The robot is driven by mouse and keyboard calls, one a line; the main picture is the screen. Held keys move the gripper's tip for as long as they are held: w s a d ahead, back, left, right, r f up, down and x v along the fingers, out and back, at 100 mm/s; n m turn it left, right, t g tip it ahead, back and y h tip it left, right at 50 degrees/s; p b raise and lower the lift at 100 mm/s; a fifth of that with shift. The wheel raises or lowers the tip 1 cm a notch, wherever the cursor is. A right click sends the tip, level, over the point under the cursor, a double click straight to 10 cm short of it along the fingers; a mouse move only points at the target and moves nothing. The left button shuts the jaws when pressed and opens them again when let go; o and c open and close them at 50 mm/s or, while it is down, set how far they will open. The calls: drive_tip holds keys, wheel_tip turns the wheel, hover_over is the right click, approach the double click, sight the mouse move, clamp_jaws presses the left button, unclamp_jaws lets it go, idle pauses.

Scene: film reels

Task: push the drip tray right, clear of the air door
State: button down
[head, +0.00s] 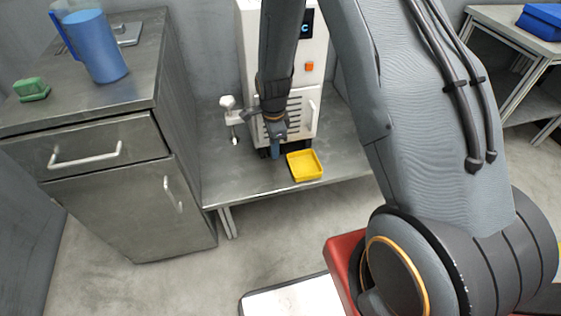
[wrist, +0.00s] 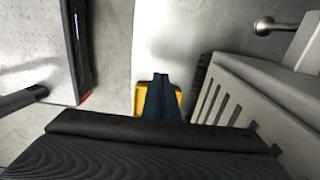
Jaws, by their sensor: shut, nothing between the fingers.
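The yellow drip tray (head: 305,166) lies flat on the low metal table, in front of the white machine and toward its right side. The air door (head: 292,112) is the slatted panel low on the machine's front, with a white handle at its right. My gripper (head: 276,152) is shut and empty, pointing down just left of the tray in the head view; I cannot tell whether it touches. In the wrist view, my gripper (wrist: 158,82) covers the middle of the tray (wrist: 142,100), and yellow shows on both sides. The slatted door (wrist: 235,105) is at the right.
A white clamp-like fitting (head: 232,115) stands left of the machine. The low table (head: 345,150) is bare right of the tray. A metal cabinet (head: 90,140) with a blue jug (head: 97,45) and green object (head: 32,89) stands at the left.

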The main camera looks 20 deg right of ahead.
wheel_tip(320, 180, down, 9)
drive_tip(key=shift+d+f+b, duration=0.1)
drive_tip(key=shift+d+b, duration=0.05)
drive_tip(key=shift+b, duration=0.5)
drive_tip(key=d, duration=0.3)
drive_tip(key=shift+f, duration=0.1)
drive_tip(key=shift+d, duration=0.45)
